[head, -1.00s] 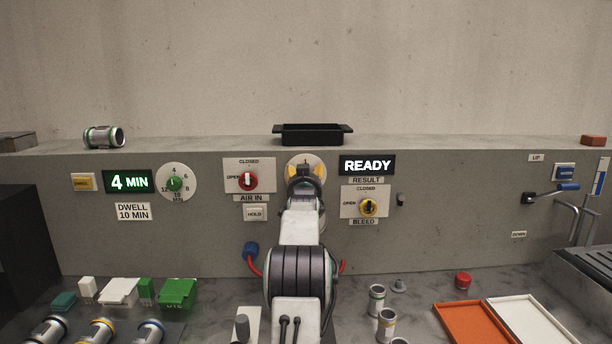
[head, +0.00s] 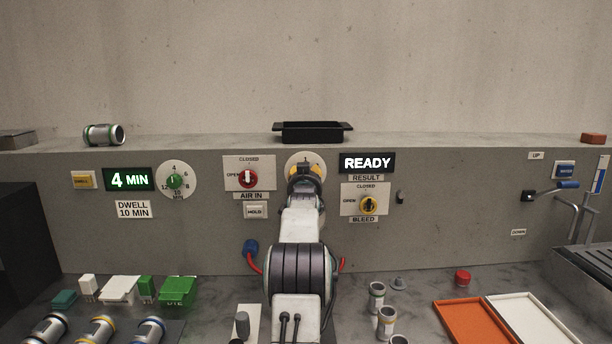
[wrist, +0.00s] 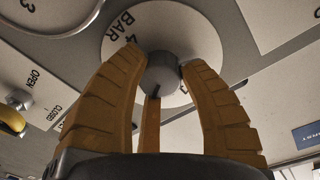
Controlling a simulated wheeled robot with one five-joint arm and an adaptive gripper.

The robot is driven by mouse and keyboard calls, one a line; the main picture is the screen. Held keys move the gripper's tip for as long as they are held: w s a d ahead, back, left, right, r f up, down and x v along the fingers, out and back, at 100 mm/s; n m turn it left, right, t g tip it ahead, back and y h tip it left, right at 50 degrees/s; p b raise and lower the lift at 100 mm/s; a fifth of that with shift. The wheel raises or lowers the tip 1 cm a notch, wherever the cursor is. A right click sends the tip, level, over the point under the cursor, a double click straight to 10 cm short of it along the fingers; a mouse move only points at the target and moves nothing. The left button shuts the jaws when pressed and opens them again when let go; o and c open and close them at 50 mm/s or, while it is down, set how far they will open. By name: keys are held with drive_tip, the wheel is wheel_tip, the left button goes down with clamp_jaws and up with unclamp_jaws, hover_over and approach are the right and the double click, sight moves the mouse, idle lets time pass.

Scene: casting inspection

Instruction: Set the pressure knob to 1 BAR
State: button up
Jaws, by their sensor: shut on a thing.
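The pressure dial (head: 305,157) is a round white plate on the grey panel, with a "1" at its top in the head view. My gripper (head: 305,170) is in front of it and hides the knob and the rest of the dial there. In the wrist view the dial (wrist: 195,30) shows "BAR" and a "4" at the upper left. The round grey pressure knob (wrist: 164,75) sits between the orange fingers of my gripper (wrist: 162,72), which is shut on it. Which number the knob points at cannot be told.
A READY display (head: 367,163) is close on the right. A black tray (head: 312,132) stands on the ledge above. Sample cylinders and trays lie on the bench below.

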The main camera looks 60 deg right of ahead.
drive_tip(key=shift+n+b, duration=0.8)
drive_tip(key=shift+b, duration=0.7)
drive_tip(key=shift+c, duration=0.2)
drive_tip(key=shift+a+r+n+b, duration=0.1)
drive_tip(key=shift+r+n+b, duration=0.15)
drive_tip(key=shift+n, duration=0.5)
drive_tip(key=shift+r+n+b, duration=0.2)
drive_tip(key=shift+n+b, duration=0.05)
drive_tip(key=shift+n, duration=0.5)
drive_tip(key=o, duration=1.2)
drive_tip(key=shift+w+f, duration=0.1)
drive_tip(key=shift+f, duration=0.15)
drive_tip(key=shift+a, duration=0.1)
drive_tip(key=shift+v, duration=5.85)
drive_tip(key=shift+f, duration=0.1)
